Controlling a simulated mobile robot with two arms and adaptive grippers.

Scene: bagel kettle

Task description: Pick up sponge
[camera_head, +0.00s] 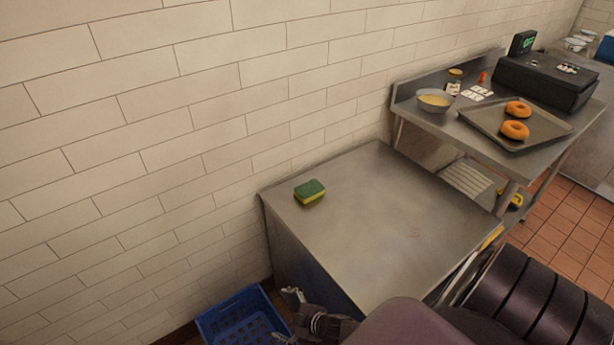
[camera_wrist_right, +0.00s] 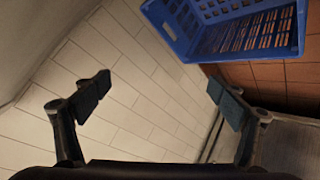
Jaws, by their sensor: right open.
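A green and yellow sponge (camera_head: 309,192) lies flat on the steel table (camera_head: 372,235), near its far left corner by the wall. My right gripper (camera_head: 288,317) is low at the bottom of the head view, in front of and below the table top, well apart from the sponge. In the right wrist view my right gripper (camera_wrist_right: 160,95) has its two fingers spread wide with nothing between them. The sponge does not show in the right wrist view. My left gripper is not in view.
A blue crate (camera_head: 243,318) is on the floor left of the table, close to my right gripper; it also shows in the wrist view (camera_wrist_right: 185,33). A tiled wall (camera_head: 150,130) borders the table. A tray (camera_head: 545,128) with two bagels and a bowl (camera_head: 434,107) stand on another counter.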

